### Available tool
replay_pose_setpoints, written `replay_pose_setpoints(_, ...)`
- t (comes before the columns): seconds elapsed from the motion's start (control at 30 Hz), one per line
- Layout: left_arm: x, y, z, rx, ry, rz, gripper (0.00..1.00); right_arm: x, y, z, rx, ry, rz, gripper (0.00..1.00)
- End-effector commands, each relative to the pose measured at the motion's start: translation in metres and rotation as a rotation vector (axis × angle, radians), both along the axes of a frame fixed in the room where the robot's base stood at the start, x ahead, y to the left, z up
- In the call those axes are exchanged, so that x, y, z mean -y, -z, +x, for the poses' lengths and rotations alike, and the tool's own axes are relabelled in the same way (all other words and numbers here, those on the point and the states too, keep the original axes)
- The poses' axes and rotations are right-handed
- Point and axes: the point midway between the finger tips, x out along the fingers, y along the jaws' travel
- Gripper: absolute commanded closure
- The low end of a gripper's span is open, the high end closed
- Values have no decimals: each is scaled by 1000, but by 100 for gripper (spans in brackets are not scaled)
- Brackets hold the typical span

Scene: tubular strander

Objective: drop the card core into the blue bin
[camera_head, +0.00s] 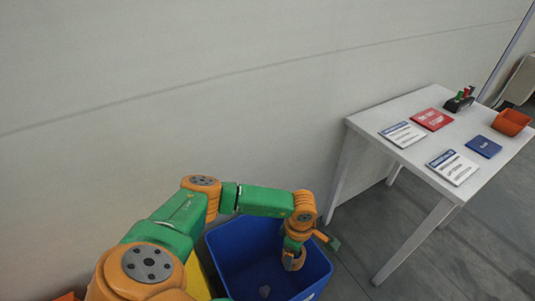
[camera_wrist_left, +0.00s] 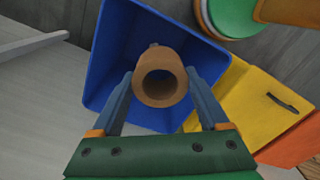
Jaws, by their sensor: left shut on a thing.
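The card core is a short brown hollow tube (camera_wrist_left: 160,62), seen end-on in the left wrist view. My left gripper (camera_wrist_left: 160,88) is shut on it, one finger on each side. In the head view the core (camera_head: 294,262) hangs at the end of my left arm, over the right part of the open blue bin (camera_head: 316,270). The bin's blue walls surround the core in the left wrist view (camera_wrist_left: 103,75). The exact height of the core over the bin floor is hard to tell. My right gripper is not in view.
A white table (camera_head: 405,158) with cards, a red booklet (camera_head: 432,119) and an orange tray (camera_head: 511,121) stands right. A wall is behind.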

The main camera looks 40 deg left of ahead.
Motion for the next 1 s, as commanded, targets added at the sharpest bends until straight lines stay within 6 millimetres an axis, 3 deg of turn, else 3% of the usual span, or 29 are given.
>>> replay_pose_setpoints(0.3,-51,55,26,-5,-1140,14,78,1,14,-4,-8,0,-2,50)
replay_pose_setpoints(0.5,-91,86,26,-6,-1875,21,78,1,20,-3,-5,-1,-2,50)
replay_pose_setpoints(0.6,-107,97,22,-8,-2143,22,78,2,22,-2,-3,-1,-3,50)
replay_pose_setpoints(0.8,-119,110,18,-9,-2365,22,78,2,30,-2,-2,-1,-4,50)
replay_pose_setpoints(1.0,-120,152,18,-8,-2366,23,78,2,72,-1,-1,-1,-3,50)
